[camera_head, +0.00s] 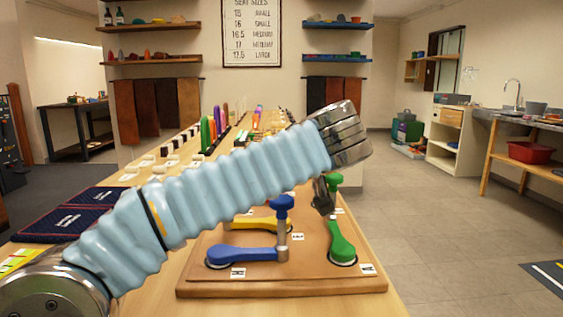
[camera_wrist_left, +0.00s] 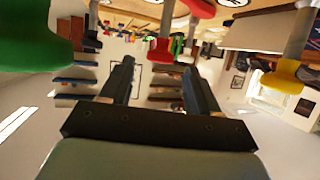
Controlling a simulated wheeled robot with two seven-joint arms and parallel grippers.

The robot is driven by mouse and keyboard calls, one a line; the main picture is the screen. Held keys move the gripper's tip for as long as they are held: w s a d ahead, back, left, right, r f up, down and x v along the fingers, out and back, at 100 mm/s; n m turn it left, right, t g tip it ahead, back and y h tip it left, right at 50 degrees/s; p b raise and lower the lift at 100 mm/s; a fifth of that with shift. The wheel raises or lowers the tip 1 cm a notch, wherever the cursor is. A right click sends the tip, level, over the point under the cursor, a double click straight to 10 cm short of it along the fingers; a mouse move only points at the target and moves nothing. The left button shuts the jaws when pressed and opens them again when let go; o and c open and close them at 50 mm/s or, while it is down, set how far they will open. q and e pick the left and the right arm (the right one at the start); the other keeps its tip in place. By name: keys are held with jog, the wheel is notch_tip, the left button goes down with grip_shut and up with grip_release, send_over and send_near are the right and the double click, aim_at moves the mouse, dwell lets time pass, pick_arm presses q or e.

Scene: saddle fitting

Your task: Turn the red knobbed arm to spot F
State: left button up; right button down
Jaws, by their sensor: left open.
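The red knobbed arm is hidden behind my left arm in the head view. In the left wrist view, which looks upside down, its red knob (camera_wrist_left: 163,50) hangs from a metal post between the fingers' directions, some way beyond them. A red part (camera_wrist_left: 200,8) shows at the top edge. My left gripper (camera_wrist_left: 160,66) is open with nothing between its fingers. In the head view the left gripper (camera_head: 323,195) is a small dark shape beside the green knob. Spot F cannot be made out; the small labels are unreadable. My right gripper is out of view.
The wooden board (camera_head: 280,289) carries a blue arm (camera_head: 245,254) with an upright blue knob (camera_head: 284,205), a green arm (camera_head: 341,240) with a green knob (camera_head: 335,182), and a yellow arm (camera_head: 262,224). The green knob is close at left in the wrist view (camera_wrist_left: 40,45); a yellow knob (camera_wrist_left: 280,78) is at right.

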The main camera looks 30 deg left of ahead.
pick_arm(q)
jog(key=shift+x, duration=1.5)
grip_shut()
